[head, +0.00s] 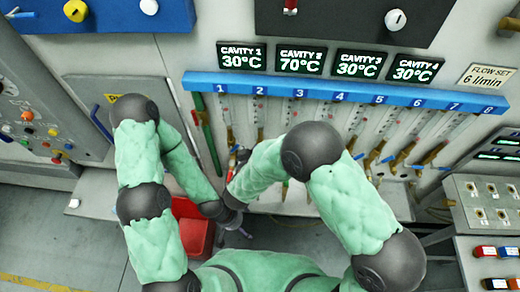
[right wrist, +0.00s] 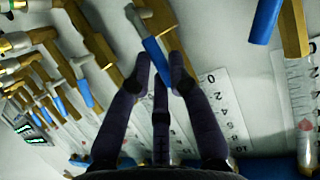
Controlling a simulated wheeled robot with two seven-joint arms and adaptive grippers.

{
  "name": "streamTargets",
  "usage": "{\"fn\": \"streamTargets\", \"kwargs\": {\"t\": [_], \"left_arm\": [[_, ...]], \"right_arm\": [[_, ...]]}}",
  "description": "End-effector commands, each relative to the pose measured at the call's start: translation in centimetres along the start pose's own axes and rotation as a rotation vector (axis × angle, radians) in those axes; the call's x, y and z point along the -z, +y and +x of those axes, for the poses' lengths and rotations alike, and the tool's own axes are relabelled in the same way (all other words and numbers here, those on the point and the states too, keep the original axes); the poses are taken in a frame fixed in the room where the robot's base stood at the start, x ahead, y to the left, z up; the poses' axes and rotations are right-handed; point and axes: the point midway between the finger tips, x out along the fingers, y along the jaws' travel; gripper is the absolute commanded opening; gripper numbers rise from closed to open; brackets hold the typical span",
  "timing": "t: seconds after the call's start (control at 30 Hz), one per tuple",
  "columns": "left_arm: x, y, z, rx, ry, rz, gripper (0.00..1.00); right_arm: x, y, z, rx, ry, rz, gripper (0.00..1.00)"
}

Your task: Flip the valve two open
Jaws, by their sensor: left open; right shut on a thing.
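A row of flow tubes with brass valves hangs under the blue bar (head: 340,92) numbered 1 to 8. In the right wrist view, my right gripper (right wrist: 160,62) is shut on the blue-sleeved lever (right wrist: 154,50) of a brass valve. Only one other tube shows to its right and several valves to its left, which fits valve two. The lever slants, with its metal tip beyond the fingers. In the head view my forearm and wrist largely hide this grasp. My left gripper (head: 244,232) is open and holds nothing; it is low, beside the right forearm and away from the valves.
Displays above the bar read 30 °C for cavities 1, 3 and 4, and 70 °C for cavity 2 (head: 300,59). A red bin (head: 194,232) stands below on the floor. Neighbouring valves (right wrist: 72,80) sit close beside the held lever. A switch panel (head: 490,205) is at the right.

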Motion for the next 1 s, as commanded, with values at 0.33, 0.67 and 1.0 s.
{"fn": "streamTargets", "kwargs": {"t": [0.33,0.67,1.0], "left_arm": [[0.0,0.0,0.0,0.0,0.0,0.0,1.0],[0.0,0.0,0.0,0.0,0.0,0.0,1.0],[0.0,0.0,0.0,0.0,0.0,0.0,1.0]], "right_arm": [[-0.1,0.0,0.0,0.002,0.0,-0.002,0.45],[0.1,0.0,0.0,0.001,0.0,0.0,0.45],[4.2,0.0,-1.7,0.003,0.003,0.002,0.45]]}}
